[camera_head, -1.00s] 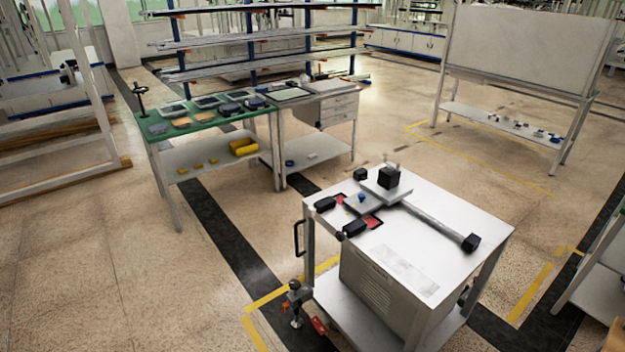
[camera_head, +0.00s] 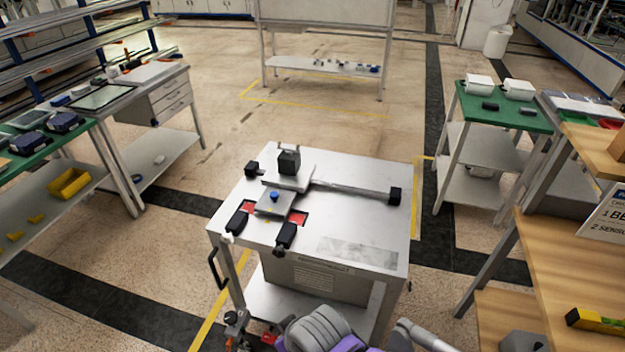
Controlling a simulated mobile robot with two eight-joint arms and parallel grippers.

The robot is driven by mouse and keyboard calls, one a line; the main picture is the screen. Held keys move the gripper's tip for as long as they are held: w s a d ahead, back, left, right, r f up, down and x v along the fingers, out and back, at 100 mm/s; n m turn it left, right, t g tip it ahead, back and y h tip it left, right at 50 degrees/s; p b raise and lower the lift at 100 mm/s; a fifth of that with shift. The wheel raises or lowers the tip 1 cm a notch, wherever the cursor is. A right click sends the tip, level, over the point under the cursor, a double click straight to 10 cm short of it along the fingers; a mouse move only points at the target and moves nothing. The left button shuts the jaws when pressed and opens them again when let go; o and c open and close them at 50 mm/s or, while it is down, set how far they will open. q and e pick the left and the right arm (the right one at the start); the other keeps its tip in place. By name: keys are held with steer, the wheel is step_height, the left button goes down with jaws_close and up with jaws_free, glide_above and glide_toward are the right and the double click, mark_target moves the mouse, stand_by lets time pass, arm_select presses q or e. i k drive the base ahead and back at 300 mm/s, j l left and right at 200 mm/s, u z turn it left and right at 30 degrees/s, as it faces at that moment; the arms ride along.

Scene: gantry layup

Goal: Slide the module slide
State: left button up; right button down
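The module slide sits on top of a white metal cart in the middle of the view. A grey rail (camera_head: 350,190) runs left to right across the cart top, with a black end block (camera_head: 395,196) at its right end and another black block (camera_head: 252,168) at the left. A light plate carrying a black cube (camera_head: 289,161) with a small handle sits at the rail's left part. In front of it is a grey plate with a blue knob (camera_head: 274,196), between two black blocks with red patches beside them.
The white cart (camera_head: 350,232) has a black side handle (camera_head: 216,270) at the left. A green-topped table (camera_head: 505,108) stands at right, a wooden bench (camera_head: 565,255) at near right. A green-topped bench (camera_head: 45,150) stands at left. Open floor lies behind the cart.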

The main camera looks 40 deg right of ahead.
mark_target(288, 174)
steer(key=i+z, duration=0.15)
steer(key=z, duration=0.25)
steer(key=i+z, duration=0.15)
steer(key=z, duration=0.25)
steer(key=i+z, duration=0.2)
steer(key=z, duration=0.25)
steer(key=i+j+z, duration=0.1)
steer(key=z, duration=0.3)
steer(key=i+j+z, duration=0.1)
steer(key=i+z, duration=0.25)
steer(key=i+j+z, duration=0.2)
steer(key=z, duration=0.2)
